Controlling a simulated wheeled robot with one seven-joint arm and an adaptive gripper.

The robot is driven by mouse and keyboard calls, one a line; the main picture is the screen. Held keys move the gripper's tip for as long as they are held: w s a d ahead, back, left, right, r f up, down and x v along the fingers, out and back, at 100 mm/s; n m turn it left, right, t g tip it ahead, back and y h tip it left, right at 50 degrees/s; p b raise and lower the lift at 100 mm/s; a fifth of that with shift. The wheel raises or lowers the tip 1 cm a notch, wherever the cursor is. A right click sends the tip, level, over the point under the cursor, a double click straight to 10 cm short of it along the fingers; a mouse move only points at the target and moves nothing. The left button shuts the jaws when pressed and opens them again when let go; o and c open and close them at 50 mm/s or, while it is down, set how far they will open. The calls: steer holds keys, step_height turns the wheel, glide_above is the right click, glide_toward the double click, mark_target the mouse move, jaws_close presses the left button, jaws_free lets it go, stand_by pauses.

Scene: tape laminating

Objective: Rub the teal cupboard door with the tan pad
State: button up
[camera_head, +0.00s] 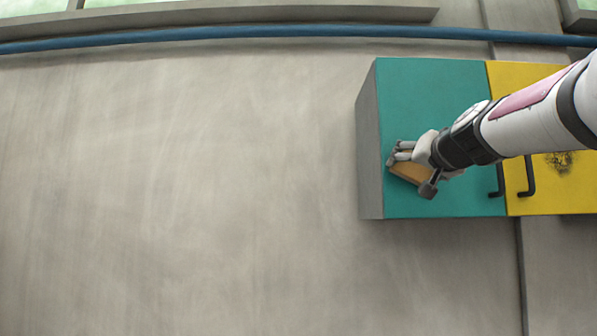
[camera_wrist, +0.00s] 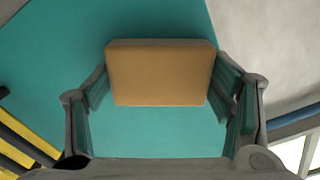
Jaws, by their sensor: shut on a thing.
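The teal cupboard door (camera_head: 440,85) is the left door of a cupboard on the wall, shut. My gripper (camera_head: 397,160) is in front of its left part, below mid-height. It is shut on the tan pad (camera_head: 409,173), which shows partly below the fingers in the head view. In the wrist view the tan pad (camera_wrist: 160,76) is a rectangle with a grey edge, held between the two fingers of my gripper (camera_wrist: 160,82). The teal door (camera_wrist: 60,45) lies behind it. I cannot tell whether the pad touches the door. My arm and gripper hide part of the door.
A yellow door (camera_head: 520,85) adjoins on the right, with a dark smudge (camera_head: 560,162) on it. Black handles (camera_head: 527,177) sit by the seam. A blue pipe (camera_head: 250,32) runs above along the wall. The grey wall (camera_head: 200,180) left of the cupboard is bare.

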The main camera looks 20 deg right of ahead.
steer(key=shift+s+d+b, duration=0.3)
steer(key=shift+d+b, duration=0.65)
steer(key=shift+d, duration=0.05)
steer(key=shift+s+d+b, duration=0.25)
steer(key=shift+d+b, duration=0.65)
steer(key=shift+d, duration=0.05)
steer(key=shift+w, duration=0.1)
steer(key=shift+w+a+p, duration=0.25)
steer(key=shift+a+p, duration=0.05)
steer(key=shift+a, duration=0.35)
steer(key=shift+w+a+p, duration=0.2)
steer(key=shift+a+p, duration=0.1)
steer(key=shift+a, duration=0.4)
steer(key=shift+w+a+p, duration=0.25)
steer(key=shift+a+p, duration=0.05)
steer(key=shift+a, duration=0.35)
steer(key=shift+o, duration=0.2)
steer(key=shift+f, duration=0.1)
steer(key=shift+v, duration=2.4)
steer(key=shift+c, duration=0.2)
steer(key=shift+s+a, duration=0.1)
steer(key=shift+s, duration=0.5)
steer(key=shift+s, duration=0.1)
